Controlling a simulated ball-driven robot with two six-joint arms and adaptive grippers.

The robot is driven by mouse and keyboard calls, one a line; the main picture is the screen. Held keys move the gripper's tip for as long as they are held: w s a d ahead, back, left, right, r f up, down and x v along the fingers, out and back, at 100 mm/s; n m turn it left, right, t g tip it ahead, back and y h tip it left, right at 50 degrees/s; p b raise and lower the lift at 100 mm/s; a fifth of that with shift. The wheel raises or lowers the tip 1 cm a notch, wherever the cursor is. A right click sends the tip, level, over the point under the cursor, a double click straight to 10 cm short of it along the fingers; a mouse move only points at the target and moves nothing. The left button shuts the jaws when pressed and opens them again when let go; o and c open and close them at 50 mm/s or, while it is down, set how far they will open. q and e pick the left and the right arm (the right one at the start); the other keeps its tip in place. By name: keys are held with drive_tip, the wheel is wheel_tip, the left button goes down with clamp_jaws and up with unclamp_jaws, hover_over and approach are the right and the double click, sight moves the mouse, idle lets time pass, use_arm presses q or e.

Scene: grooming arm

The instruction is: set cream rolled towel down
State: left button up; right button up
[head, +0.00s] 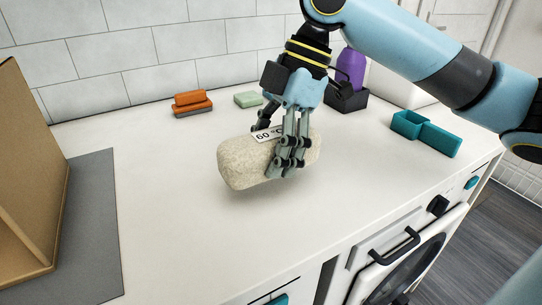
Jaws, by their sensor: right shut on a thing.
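The cream rolled towel (240,166) is in the middle of the head view, over the white countertop (190,240). It lies roughly level and has a white label reading "60 °C". My right gripper (285,160) comes down from above and is shut on the towel, its fingers around the towel's right half and hiding part of it. A shadow shows under the towel; I cannot tell whether it touches the counter. My left gripper is not in view.
Orange sponges (192,102), a pale green block (248,99) and a purple bottle (350,68) in a dark holder stand along the tiled wall. Teal containers (426,133) are at right. A grey mat (95,225) and brown box (28,185) are at left. The front counter is clear.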

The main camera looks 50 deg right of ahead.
drive_tip(key=shift+f, duration=1.8)
drive_tip(key=shift+f+b, duration=0.15)
drive_tip(key=shift+b, duration=0.15)
drive_tip(key=o, duration=1.4)
drive_tip(key=shift+c, duration=0.2)
drive_tip(key=p+v, duration=0.4)
drive_tip(key=v, duration=0.7)
drive_tip(key=shift+d, duration=0.1)
drive_tip(key=shift+s+d+r+p, duration=0.15)
drive_tip(key=shift+r+p, duration=0.2)
drive_tip(key=shift+r, duration=0.2)
drive_tip(key=shift+c, duration=0.2)
